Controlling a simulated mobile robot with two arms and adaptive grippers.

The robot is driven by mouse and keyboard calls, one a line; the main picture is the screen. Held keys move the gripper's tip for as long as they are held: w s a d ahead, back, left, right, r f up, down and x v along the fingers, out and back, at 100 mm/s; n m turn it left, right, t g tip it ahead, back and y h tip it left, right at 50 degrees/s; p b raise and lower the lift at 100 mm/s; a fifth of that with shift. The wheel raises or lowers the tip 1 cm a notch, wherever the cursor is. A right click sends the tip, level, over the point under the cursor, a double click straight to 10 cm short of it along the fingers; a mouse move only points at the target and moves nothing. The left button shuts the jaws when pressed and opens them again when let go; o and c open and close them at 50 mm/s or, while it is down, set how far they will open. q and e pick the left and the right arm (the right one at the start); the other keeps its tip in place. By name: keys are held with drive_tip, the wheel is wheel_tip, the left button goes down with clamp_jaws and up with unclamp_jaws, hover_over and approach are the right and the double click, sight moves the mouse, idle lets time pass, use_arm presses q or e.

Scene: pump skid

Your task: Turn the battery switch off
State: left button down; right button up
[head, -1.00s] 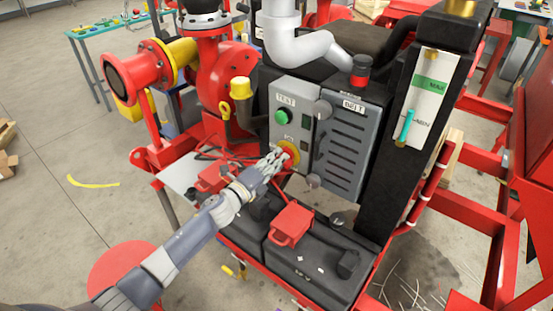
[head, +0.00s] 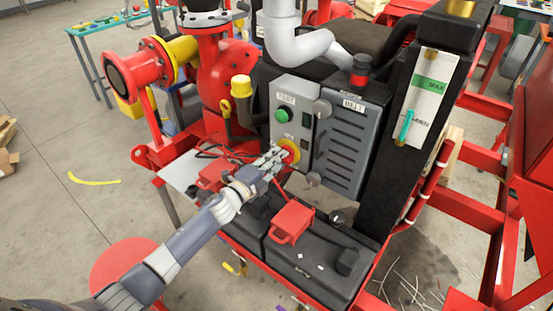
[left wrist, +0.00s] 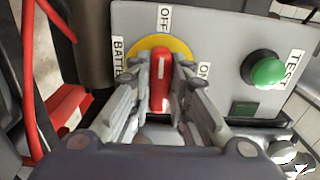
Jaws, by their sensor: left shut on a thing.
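The battery switch has a red handle (left wrist: 160,85) on a round yellow plate (left wrist: 177,46) on the grey control panel. The same switch shows in the head view (head: 292,149), partly hidden by my fingers. In the left wrist view the handle points up the picture, roughly toward the OFF label (left wrist: 165,17). The ON label (left wrist: 204,72) is to the right, partly covered by a finger. A BATTERY label (left wrist: 119,58) is at the left, partly hidden. My left gripper (left wrist: 161,76) is shut on the red handle, one finger on each side. My right gripper is not in view.
A green TEST button (left wrist: 267,68) sits right of the switch in the wrist view. Black batteries with a red terminal cover (head: 291,223) lie below the panel. Red cables (head: 235,152) run left of it. A yellow-capped post (head: 241,87) stands close at left.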

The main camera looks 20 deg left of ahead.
use_arm(q)
drive_tip(key=c, duration=1.5)
unclamp_jaws()
drive_tip(key=v, duration=1.2)
